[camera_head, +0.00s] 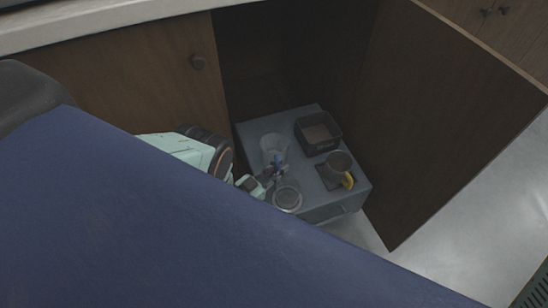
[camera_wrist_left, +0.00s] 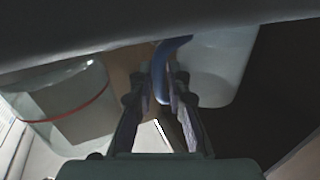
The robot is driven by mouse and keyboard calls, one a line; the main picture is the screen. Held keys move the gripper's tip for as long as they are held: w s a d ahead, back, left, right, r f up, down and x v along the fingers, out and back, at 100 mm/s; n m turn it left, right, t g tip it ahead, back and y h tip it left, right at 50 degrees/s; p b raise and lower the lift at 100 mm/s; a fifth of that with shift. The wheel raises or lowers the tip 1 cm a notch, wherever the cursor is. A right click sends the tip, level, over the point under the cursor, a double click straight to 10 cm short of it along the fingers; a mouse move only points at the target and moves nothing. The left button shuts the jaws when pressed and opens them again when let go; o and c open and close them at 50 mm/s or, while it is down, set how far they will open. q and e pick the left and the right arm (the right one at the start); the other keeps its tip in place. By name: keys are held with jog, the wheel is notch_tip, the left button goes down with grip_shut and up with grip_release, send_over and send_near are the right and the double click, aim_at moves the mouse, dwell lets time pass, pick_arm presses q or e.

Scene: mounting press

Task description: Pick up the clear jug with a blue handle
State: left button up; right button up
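The clear jug (camera_head: 273,146) stands on a grey box-like surface inside the open cabinet, with its blue handle (camera_head: 277,162) toward me. My left gripper (camera_head: 268,180) is at the handle. In the left wrist view, the jug's pale wall (camera_wrist_left: 222,70) is at upper right, and the curved blue handle (camera_wrist_left: 160,72) lies between the fingertips of my left gripper (camera_wrist_left: 162,82). The fingers are close on both sides of the handle; whether they press on it, I cannot tell. My right gripper is not in view.
A round glass container (camera_head: 287,200) stands just in front of the jug; a clear vessel with a red line (camera_wrist_left: 70,105) shows left in the wrist view. An open cabinet door (camera_head: 440,120) bounds the right side.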

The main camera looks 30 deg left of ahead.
pick_arm(q)
jog(key=shift+c, duration=0.3)
grip_shut()
jog(key=shift+r, duration=0.2)
jog(key=shift+r+p, duration=3.25)
jog(key=shift+r, duration=1.5)
